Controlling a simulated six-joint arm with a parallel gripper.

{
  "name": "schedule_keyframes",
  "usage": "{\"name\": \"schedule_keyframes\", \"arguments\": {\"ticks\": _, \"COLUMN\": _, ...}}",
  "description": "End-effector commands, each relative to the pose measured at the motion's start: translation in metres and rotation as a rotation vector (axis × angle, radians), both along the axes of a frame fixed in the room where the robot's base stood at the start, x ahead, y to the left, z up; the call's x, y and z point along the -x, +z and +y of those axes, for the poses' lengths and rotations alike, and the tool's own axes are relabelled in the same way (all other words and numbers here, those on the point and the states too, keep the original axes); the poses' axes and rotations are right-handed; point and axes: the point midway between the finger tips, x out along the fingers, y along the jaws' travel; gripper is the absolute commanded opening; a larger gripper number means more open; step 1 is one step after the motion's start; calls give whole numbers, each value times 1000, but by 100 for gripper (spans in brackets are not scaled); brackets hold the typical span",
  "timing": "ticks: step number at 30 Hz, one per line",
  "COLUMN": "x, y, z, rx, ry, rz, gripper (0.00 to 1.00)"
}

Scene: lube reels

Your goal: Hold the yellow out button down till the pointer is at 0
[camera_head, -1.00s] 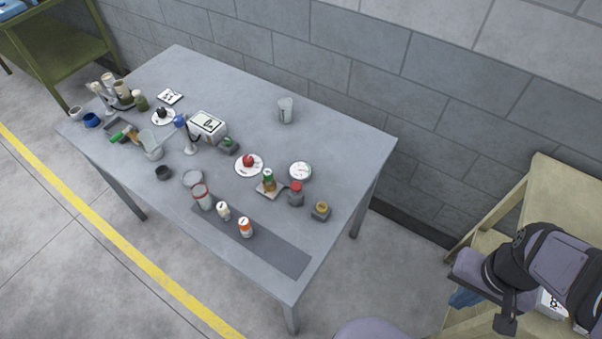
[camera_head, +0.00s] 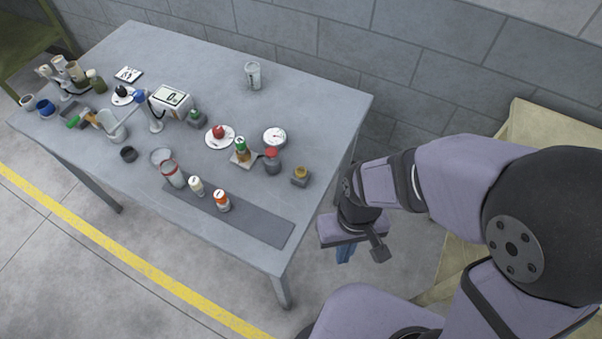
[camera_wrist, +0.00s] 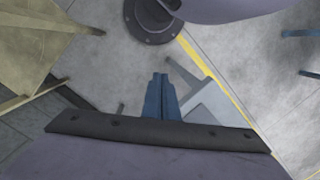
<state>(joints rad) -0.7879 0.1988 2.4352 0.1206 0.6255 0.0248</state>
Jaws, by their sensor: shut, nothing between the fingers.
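A small dark box with a yellow button (camera_head: 300,174) on top sits near the right end of the grey table (camera_head: 320,115). A round white dial (camera_head: 274,136) lies behind it to the left. A thin reddish pointer shows on the dial, but its reading is too small to tell. My gripper (camera_head: 345,255) points down, off the table's right edge, over the floor and apart from the yellow button. Its blue fingers (camera_wrist: 160,82) are together and empty in the wrist view, where neither the button nor the dial can be made out.
A box with a red button (camera_head: 271,157) stands between the yellow button and a small bottle (camera_head: 241,147). A green-button box (camera_head: 197,117) stands further left, beside a white display unit (camera_head: 171,99). Several bottles stand along a dark mat (camera_head: 250,220). A wooden bench (camera_head: 535,125) stands at right.

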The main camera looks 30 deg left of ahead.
Motion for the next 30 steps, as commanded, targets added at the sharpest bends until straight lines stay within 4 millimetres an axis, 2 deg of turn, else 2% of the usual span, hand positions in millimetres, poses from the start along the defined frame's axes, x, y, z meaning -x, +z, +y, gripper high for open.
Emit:
{"name": "schedule_keyframes", "arguments": {"ticks": 1, "x": 0, "y": -12, "z": 22, "rx": -27, "ry": -26, "rz": -17, "gripper": 0}}
{"name": "schedule_keyframes", "arguments": {"ticks": 6, "x": -25, "y": -20, "z": 89, "rx": -165, "ry": -360, "rz": -102, "gripper": 0}}
{"name": "schedule_keyframes", "arguments": {"ticks": 12, "x": -75, "y": -2, "z": 138, "rx": -344, "ry": -839, "rz": -154, "gripper": 0}}
{"name": "schedule_keyframes", "arguments": {"ticks": 15, "x": -98, "y": 11, "z": 156, "rx": -439, "ry": -1066, "rz": -153, "gripper": 0}}
{"name": "schedule_keyframes", "arguments": {"ticks": 21, "x": -138, "y": 37, "z": 178, "rx": -614, "ry": -1495, "rz": -99, "gripper": 0}}
{"name": "schedule_keyframes", "arguments": {"ticks": 30, "x": -172, "y": 62, "z": 186, "rx": -796, "ry": -1979, "rz": 65, "gripper": 0}}
